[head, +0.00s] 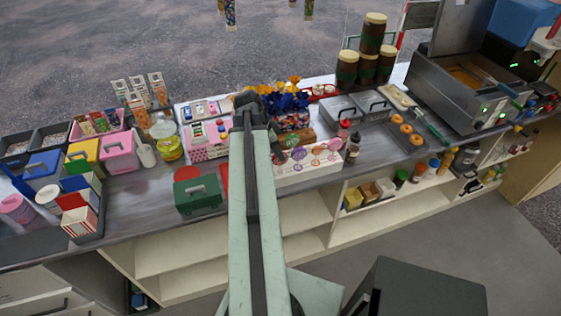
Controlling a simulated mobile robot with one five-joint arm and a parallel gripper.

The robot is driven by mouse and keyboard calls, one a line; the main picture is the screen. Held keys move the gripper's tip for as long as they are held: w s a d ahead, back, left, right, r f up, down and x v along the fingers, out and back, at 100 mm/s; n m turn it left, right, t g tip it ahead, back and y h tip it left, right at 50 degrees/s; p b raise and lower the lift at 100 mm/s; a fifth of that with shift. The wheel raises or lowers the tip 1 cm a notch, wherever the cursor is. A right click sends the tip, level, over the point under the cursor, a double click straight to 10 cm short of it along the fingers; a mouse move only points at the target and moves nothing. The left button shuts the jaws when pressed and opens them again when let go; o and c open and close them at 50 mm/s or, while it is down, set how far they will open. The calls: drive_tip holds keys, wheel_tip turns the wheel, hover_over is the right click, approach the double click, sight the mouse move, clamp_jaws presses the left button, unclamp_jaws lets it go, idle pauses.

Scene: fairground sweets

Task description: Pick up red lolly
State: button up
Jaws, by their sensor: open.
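A white lolly stand (306,167) stands on the counter just right of my arm, with several round lollies along its top in pink, purple and red tones. A reddish lolly (281,157) shows at the stand's left end, partly beside my arm. The lollies are small, and I cannot be sure which is the red one. My gripper (249,101) is the dark part at the far end of my pale green arm, over the counter behind and left of the stand. It is open and holds nothing that I can see. Its fingertips are hard to make out.
Blue and orange wrapped sweets (285,100) stand close right of my gripper. A green box (197,192) is left of my arm. Sauce bottles (353,147) stand right of the stand. A fryer (470,88) is at the far right. Bare counter shows at the front edge.

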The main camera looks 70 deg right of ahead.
sight(283, 163)
drive_tip(key=b+x, duration=0.4)
drive_tip(key=x, duration=0.1)
drive_tip(key=shift+f+b, duration=0.25)
drive_tip(key=shift+b, duration=0.15)
drive_tip(key=shift+r, duration=0.2)
clamp_jaws()
